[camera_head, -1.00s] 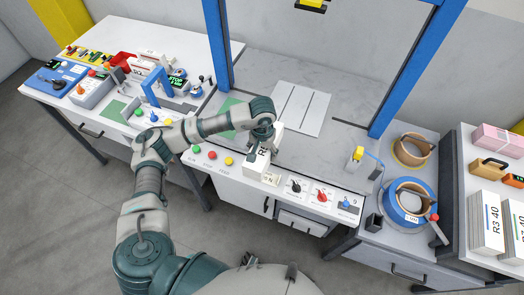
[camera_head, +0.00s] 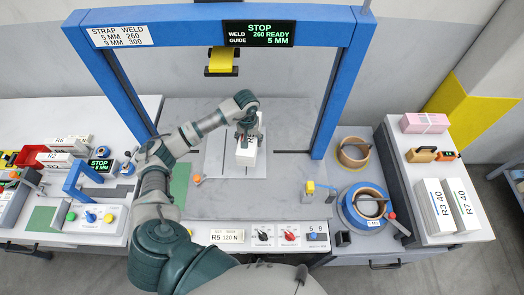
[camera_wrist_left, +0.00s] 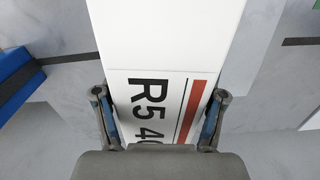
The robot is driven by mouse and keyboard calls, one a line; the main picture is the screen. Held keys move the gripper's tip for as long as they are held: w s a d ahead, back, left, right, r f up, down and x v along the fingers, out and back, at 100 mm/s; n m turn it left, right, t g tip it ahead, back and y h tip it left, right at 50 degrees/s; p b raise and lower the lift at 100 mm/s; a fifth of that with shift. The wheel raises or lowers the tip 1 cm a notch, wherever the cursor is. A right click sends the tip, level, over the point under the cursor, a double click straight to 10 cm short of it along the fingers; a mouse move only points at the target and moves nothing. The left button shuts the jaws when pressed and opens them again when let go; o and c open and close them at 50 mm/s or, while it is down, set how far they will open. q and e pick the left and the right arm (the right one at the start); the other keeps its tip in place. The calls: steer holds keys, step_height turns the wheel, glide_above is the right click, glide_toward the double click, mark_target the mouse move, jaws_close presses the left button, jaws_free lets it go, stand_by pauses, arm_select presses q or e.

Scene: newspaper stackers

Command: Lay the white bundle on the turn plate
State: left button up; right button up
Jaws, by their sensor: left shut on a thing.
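The white bundle (camera_head: 246,157) is a white block with a printed label and a red stripe. In the left wrist view the bundle (camera_wrist_left: 170,35) reads "R5 40" and lies between the two fingers. My left gripper (camera_head: 248,129) is shut on it, with a finger on each side. The turn plate (camera_head: 220,160) is the pale slotted plate in the middle of the grey bench under the blue frame. The bundle is over the plate and covers part of it. I cannot tell whether it touches the plate. My right gripper is not in view.
The blue frame (camera_head: 337,95) stands around the plate, with a yellow-faced head (camera_head: 223,63) hanging above. A small yellow-topped post (camera_head: 310,187) and a blue strap reel (camera_head: 352,215) are to the right. Knobs (camera_head: 290,236) line the front edge. Bare bench lies right of the plate.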

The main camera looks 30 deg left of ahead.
arm_select(q)
steer(key=shift+s+a+n+p, duration=0.55)
steer(key=shift+a+n+p, duration=0.35)
steer(key=shift+a, duration=2.65)
steer(key=f+b, duration=0.6)
steer(key=shift+s+d+f, duration=0.1)
steer(key=shift+s+d, duration=0.05)
steer(key=shift+d, duration=0.2)
steer(key=shift+a+f+b, duration=0.2)
steer(key=shift+f+b, duration=0.25)
steer(key=shift+f, duration=0.05)
steer(key=shift+d+r, duration=0.15)
steer(key=shift+d, duration=0.3)
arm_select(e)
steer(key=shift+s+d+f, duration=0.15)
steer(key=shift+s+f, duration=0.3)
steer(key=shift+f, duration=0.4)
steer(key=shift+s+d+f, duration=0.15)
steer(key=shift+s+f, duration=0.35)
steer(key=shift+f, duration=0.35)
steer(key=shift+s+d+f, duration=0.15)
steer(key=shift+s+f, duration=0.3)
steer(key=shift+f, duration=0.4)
arm_select(q)
steer(key=shift+a+f, duration=0.15)
steer(key=shift+f, duration=0.05)
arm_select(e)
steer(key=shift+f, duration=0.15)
